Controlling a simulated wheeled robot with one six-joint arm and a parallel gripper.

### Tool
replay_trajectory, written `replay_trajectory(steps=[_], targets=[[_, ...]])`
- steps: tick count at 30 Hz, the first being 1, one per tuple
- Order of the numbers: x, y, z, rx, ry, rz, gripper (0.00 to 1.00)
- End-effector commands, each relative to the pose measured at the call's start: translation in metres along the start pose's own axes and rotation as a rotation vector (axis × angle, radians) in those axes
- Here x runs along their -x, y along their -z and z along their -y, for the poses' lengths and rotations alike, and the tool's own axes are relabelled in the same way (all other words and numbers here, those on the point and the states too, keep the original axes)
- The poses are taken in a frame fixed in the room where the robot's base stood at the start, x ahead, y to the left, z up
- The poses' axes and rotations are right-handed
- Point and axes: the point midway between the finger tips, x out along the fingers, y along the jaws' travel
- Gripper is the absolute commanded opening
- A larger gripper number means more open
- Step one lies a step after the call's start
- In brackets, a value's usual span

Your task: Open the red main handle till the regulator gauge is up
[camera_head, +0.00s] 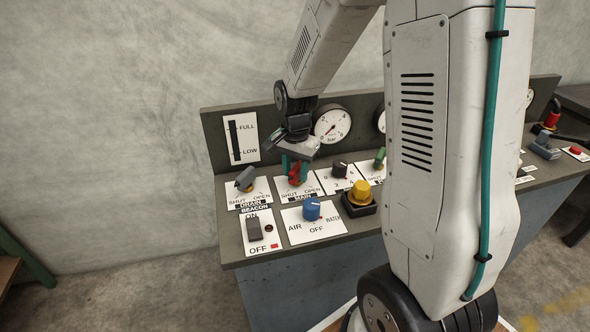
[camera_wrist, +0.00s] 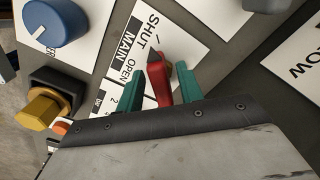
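The red main handle (camera_head: 297,173) stands on a white plate (camera_head: 284,195) marked SHUT, OPEN and MAIN. In the wrist view the red handle (camera_wrist: 161,82) is between my gripper's two green fingers (camera_wrist: 160,88). A gap shows between the left finger and the handle; the right finger is close beside it, and I cannot tell whether it touches. My gripper (camera_head: 292,168) is open, down at the handle, partly covering it in the head view. A round bar gauge (camera_head: 331,124) is on the back panel behind; its needle is too small to read surely.
Close neighbours are a grey drain handle (camera_head: 245,179), a black knob (camera_head: 340,168), a green handle (camera_head: 380,158), a blue knob (camera_head: 312,209), a yellow knob (camera_head: 361,192) and a beacon switch (camera_head: 253,228). A FULL/LOW level strip (camera_head: 235,140) is at left. My arm hides the panel's middle.

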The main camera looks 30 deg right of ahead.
Motion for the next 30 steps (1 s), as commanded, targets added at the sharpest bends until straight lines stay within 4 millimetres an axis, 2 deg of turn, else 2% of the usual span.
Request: replay_trajectory(steps=[1,3,4,17,30], targets=[[0.0001,0.0,0.0001,0.0,0.0,0.0,0.22],[0.0002,0.0,0.0001,0.0,0.0,0.0,0.03],[0.0003,0.0,0.0001,0.0,0.0,0.0,0.0],[0.0006,-0.0001,-0.0001,0.063,0.001,0.0,0.0],[0.001,0.0006,-0.0026,0.413,0.001,-0.001,0.0]])
